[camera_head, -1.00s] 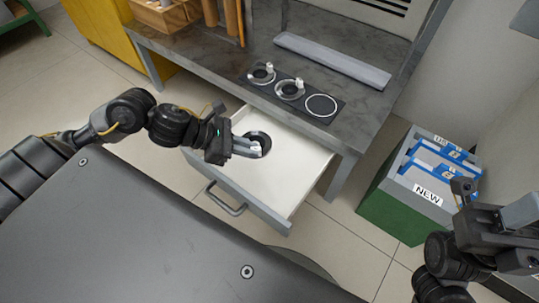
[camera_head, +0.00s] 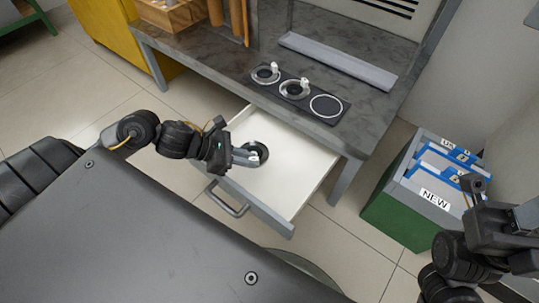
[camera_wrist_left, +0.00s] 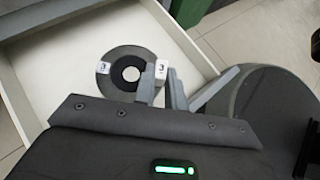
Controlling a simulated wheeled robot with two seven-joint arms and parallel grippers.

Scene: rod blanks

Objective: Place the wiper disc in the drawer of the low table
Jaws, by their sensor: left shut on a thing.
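The wiper disc (camera_head: 259,146) is a dark grey ring with a black centre and a pale tab marked 3. My left gripper (camera_head: 247,157) is shut on that tab, with the disc inside the open drawer's outline. In the left wrist view the disc (camera_wrist_left: 118,80) lies flat over the white drawer floor, near its walls, and the tab (camera_wrist_left: 162,69) is at the fingertips. I cannot tell whether the disc touches the floor. The drawer (camera_head: 296,172) is pulled out of the grey low table (camera_head: 203,67). My right gripper (camera_head: 474,187) is at the lower right, its jaws unclear.
A black plate (camera_head: 311,119) on the table has three round places, two with tabbed discs and one empty. A green and grey box (camera_head: 398,201) labelled NEW stands right of the table. A grey tray (camera_head: 338,62) lies behind the plate. The rest of the drawer is bare.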

